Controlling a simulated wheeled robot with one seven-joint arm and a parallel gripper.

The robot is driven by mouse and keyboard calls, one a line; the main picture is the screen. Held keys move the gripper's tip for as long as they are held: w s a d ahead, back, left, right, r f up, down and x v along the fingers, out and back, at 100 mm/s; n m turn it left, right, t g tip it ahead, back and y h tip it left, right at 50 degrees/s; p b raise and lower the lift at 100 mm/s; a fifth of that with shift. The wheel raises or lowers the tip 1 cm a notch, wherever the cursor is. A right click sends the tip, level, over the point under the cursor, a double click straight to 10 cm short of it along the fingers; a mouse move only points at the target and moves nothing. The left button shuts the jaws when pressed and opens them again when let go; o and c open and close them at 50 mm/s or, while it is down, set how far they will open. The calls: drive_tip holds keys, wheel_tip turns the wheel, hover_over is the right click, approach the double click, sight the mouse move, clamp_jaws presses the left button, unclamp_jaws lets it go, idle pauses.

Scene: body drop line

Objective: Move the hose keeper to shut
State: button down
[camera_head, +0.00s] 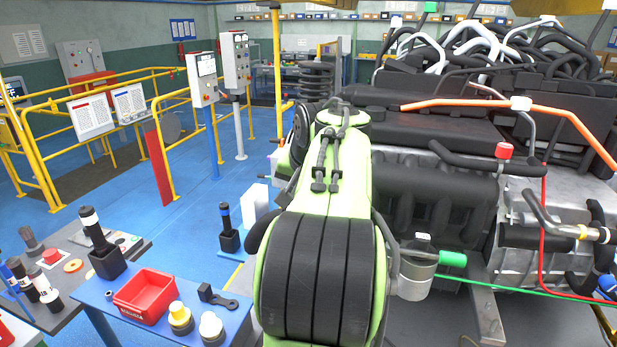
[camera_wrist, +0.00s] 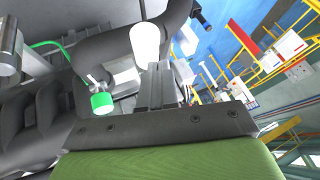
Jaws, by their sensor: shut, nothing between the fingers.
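I cannot single out the hose keeper for sure in either view. In the wrist view my gripper (camera_wrist: 156,84) is shut and empty, its dark fingers pressed together. A pale, rounded cylinder (camera_wrist: 146,42) is right at the fingertips; whether they touch it I cannot tell. A thick dark hose (camera_wrist: 97,48) curves behind it, and a green-capped fitting (camera_wrist: 102,104) is to the left of the fingers. In the head view my own green and black arm hides my gripper and the engine's near left part.
The engine (camera_head: 440,190) fills the right side, with an orange cable (camera_head: 500,105) and a green-ended canister (camera_head: 418,275). A blue bench (camera_head: 150,318) with a red bin (camera_head: 146,297) stands at the lower left. Blue floor (camera_head: 190,225) is open beyond, with yellow railings (camera_head: 40,160).

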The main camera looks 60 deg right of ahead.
drive_tip(key=shift+a+f, duration=0.15)
drive_tip(key=shift+f, duration=0.2)
drive_tip(key=shift+r+p, duration=0.7)
drive_tip(key=shift+r, duration=0.1)
drive_tip(key=p+v, duration=0.4)
drive_tip(key=v, duration=0.2)
drive_tip(key=shift+p, duration=0.3)
drive_tip(key=shift+f, duration=0.1)
